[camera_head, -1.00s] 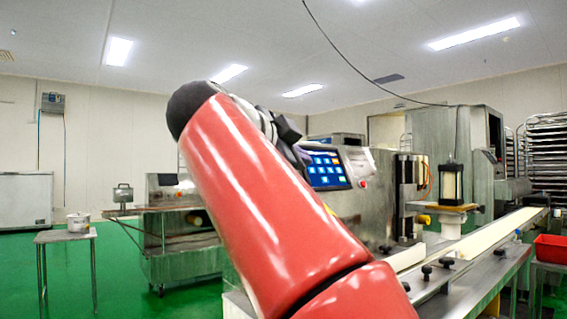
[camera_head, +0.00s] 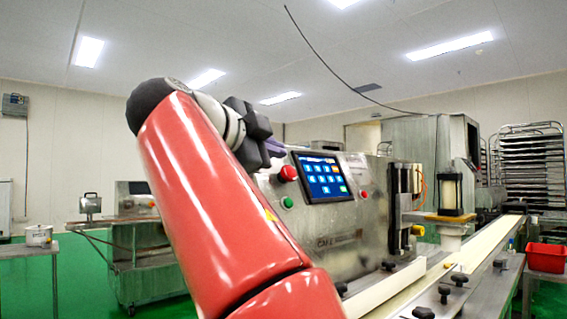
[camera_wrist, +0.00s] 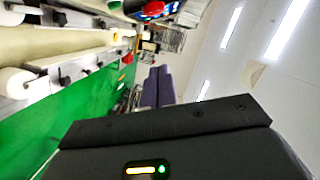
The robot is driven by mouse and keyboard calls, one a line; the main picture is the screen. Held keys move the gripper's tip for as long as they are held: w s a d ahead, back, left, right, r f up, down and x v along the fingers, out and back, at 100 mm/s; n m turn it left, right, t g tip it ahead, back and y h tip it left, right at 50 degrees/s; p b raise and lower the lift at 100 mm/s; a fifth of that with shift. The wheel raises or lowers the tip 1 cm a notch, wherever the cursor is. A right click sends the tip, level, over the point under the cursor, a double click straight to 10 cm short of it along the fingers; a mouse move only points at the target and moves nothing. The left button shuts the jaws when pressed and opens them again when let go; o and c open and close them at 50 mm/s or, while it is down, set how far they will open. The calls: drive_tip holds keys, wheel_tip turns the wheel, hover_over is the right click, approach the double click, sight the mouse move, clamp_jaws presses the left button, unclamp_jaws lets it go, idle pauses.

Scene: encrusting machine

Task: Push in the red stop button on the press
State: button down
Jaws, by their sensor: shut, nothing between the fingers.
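The red stop button (camera_head: 288,173) is a round red knob on the press's (camera_head: 335,240) steel front, left of the touch screen (camera_head: 323,180) and above a green button (camera_head: 288,202). My gripper (camera_head: 276,148) is just above and slightly left of the red button in the head view, partly hidden behind my wrist. I see no clear contact there. In the wrist view my purple fingers (camera_wrist: 157,86) are together with nothing between them. A red knob (camera_wrist: 153,8), probably the stop button, shows at the top edge beside the blue screen, away from the fingertips.
A smaller red button (camera_head: 364,194) is right of the screen. A conveyor (camera_head: 480,245) with black knobs runs along the press's front. A red crate (camera_head: 546,258) stands at the right, near tray racks (camera_head: 531,160). A steel table with a pot (camera_head: 38,236) is at the left.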

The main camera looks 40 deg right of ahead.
sight(289, 168)
drive_tip(key=w+d+p, duration=0.1)
drive_tip(key=w+d, duration=0.1)
drive_tip(key=d, duration=0.1)
drive_tip(key=w+d+f+p, duration=0.1)
drive_tip(key=w+d, duration=0.1)
drive_tip(key=w+d+f, duration=0.1)
drive_tip(key=w+d, duration=0.1)
drive_tip(key=d, duration=0.1)
drive_tip(key=shift+w+d+f+p, duration=0.2)
drive_tip(key=shift+d+f+p, duration=0.1)
drive_tip(key=shift+p, duration=0.1)
drive_tip(key=shift+w+f, duration=0.15)
drive_tip(key=shift+w, duration=0.1)
